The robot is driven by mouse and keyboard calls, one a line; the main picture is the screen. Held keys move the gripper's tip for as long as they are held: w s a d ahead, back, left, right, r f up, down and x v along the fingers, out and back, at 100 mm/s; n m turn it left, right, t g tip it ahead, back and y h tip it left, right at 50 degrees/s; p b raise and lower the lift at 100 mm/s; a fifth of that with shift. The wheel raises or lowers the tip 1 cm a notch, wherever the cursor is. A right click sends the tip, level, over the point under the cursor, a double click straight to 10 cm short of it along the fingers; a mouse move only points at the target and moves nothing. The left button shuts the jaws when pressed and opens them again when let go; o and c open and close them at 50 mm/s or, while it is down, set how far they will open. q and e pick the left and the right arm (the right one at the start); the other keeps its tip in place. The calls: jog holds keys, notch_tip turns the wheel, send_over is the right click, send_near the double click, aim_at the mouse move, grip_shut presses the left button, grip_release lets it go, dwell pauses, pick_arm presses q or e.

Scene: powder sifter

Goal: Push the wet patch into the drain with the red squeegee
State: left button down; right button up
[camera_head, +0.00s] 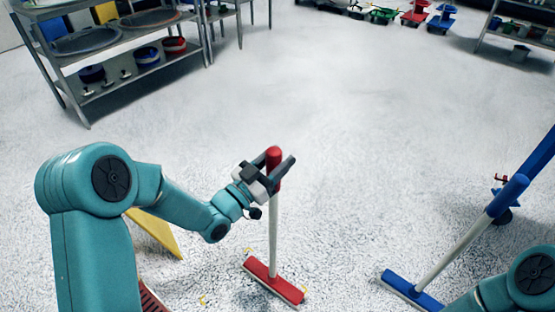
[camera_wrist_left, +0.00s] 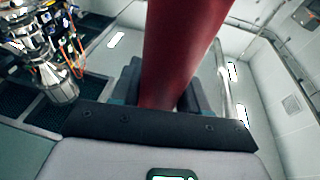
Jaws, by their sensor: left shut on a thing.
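The red squeegee (camera_head: 273,233) stands nearly upright, with a white pole, a red grip on top and a red head (camera_head: 273,280) low at the floor. My left gripper (camera_head: 278,172) is shut around the red grip, just below its top. The grip (camera_wrist_left: 178,45) fills the middle of the left wrist view, between the fingers. A faint darker area (camera_head: 245,299) by the red head may be the wet patch; its outline is unclear. Small yellow marks lie around it. I cannot make out the drain for certain. My right gripper is out of view.
A blue squeegee (camera_head: 455,245) leans at right, by my right arm. A yellow panel (camera_head: 155,233) is behind my left arm, and a red striped thing (camera_head: 150,298) is partly hidden. A metal shelf (camera_head: 135,70) stands at upper left. The pale middle floor is clear.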

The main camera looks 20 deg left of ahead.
pick_arm(q)
jog(key=shift+f+b, duration=0.3)
jog(key=shift+b, duration=0.15)
jog(key=shift+s+a+r+b, duration=0.1)
jog(key=shift+s+a+b, duration=0.15)
jog(key=shift+s, duration=0.35)
jog(key=shift+s+a+f+b, duration=0.1)
jog(key=shift+s+a+b, duration=0.15)
jog(key=shift+s, duration=0.4)
jog(key=shift+s+a+r+b, duration=0.1)
jog(key=shift+s+a+b, duration=0.15)
jog(key=shift+s, duration=0.35)
jog(key=b, duration=0.4)
send_near(270, 168)
jog(key=shift+d+r, duration=0.5)
jog(key=shift+d, duration=0.35)
jog(key=shift+s, duration=0.1)
